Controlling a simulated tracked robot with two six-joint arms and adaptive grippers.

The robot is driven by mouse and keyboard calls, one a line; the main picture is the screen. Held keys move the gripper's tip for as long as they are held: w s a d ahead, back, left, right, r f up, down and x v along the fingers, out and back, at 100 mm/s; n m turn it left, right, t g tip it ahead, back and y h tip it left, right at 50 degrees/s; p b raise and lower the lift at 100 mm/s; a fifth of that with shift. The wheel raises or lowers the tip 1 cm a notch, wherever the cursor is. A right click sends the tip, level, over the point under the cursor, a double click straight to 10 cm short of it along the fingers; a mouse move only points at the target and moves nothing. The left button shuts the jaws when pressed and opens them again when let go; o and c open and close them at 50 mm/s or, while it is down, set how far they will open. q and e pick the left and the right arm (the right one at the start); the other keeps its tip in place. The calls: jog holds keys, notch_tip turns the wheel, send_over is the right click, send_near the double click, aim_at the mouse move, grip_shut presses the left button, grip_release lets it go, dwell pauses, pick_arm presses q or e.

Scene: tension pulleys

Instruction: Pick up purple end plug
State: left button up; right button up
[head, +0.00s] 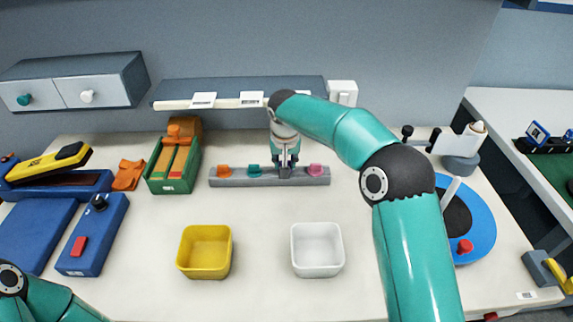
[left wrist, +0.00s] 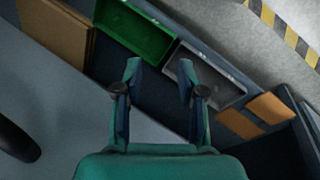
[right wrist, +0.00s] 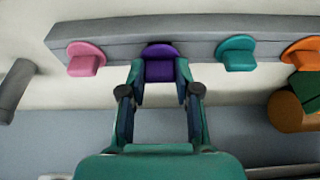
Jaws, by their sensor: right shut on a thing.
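The purple end plug (right wrist: 160,66) sits on the grey rack bar (right wrist: 200,32), between a pink plug (right wrist: 86,59) and a teal plug (right wrist: 236,54) in the right wrist view. My right gripper (right wrist: 160,72) is shut on the purple plug, with one finger on each side of it. In the head view my right gripper (head: 286,165) reaches down to the grey bar (head: 230,181) and hides the purple plug. My left gripper (left wrist: 157,75) is open and empty in the left wrist view, away from the bar.
An orange plug (head: 224,171) stands at the bar's left end. A yellow bin (head: 205,270) and a white bin (head: 318,268) stand in front of the bar. A green box (head: 160,180) is left of it, a blue round base (head: 481,215) to the right.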

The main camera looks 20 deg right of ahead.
notch_tip(320, 180, up, 19)
jog(key=p, duration=0.5)
jog(key=shift+s+f, duration=0.1)
dwell(0.7)
